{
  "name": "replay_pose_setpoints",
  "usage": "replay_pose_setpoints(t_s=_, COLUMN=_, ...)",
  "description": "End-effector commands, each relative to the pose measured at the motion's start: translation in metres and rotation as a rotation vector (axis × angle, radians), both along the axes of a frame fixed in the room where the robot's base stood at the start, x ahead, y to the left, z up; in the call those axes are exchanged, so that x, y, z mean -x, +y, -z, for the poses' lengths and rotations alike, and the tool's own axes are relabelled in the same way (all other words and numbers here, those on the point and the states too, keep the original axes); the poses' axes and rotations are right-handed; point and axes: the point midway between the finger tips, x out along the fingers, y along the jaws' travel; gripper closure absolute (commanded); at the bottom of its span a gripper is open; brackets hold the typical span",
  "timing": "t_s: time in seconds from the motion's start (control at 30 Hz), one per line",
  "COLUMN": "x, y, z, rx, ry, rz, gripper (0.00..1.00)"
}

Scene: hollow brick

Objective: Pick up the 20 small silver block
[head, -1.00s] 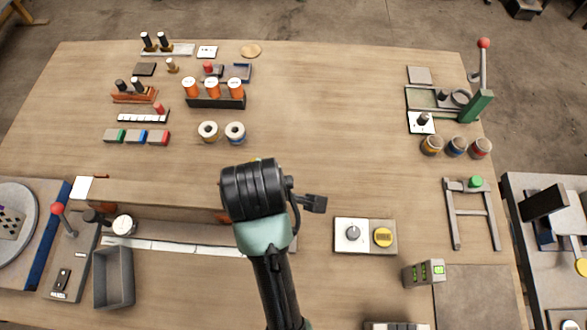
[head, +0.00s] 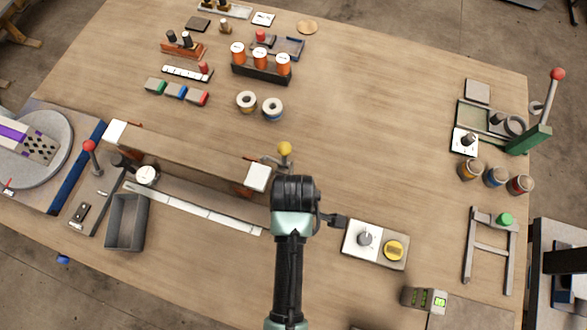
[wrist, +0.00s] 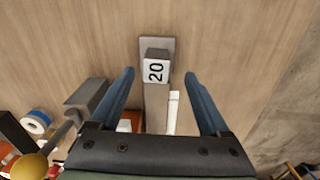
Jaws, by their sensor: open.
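In the wrist view, a small silver-grey block (wrist: 156,53) with a white face marked 20 sits on a narrow grey bar (wrist: 155,112). My gripper (wrist: 160,76) is open, with one blue finger on each side of the bar. The block appears between the fingertips, with gaps on both sides; I cannot tell its exact depth. In the head view, my dark wrist (head: 295,192) is over the table just right of the long wooden beam, and I cannot make out the 20 block there.
A yellow-knobbed lever (head: 284,148) stands close to my wrist and shows at lower left in the wrist view (wrist: 30,166). The long beam (head: 185,153) lies left. A white-and-grey panel with dials (head: 376,244) is at right.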

Motion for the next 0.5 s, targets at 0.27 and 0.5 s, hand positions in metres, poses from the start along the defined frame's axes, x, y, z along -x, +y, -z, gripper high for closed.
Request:
replay_pose_setpoints(t_s=0.27, x=-0.004, y=-0.001, z=0.035, rx=0.000, ry=0.001, rz=0.002, gripper=0.20)
replay_pose_setpoints(t_s=0.5, x=-0.004, y=0.000, z=0.041, rx=0.000, ry=-0.002, rz=0.001, gripper=0.20)
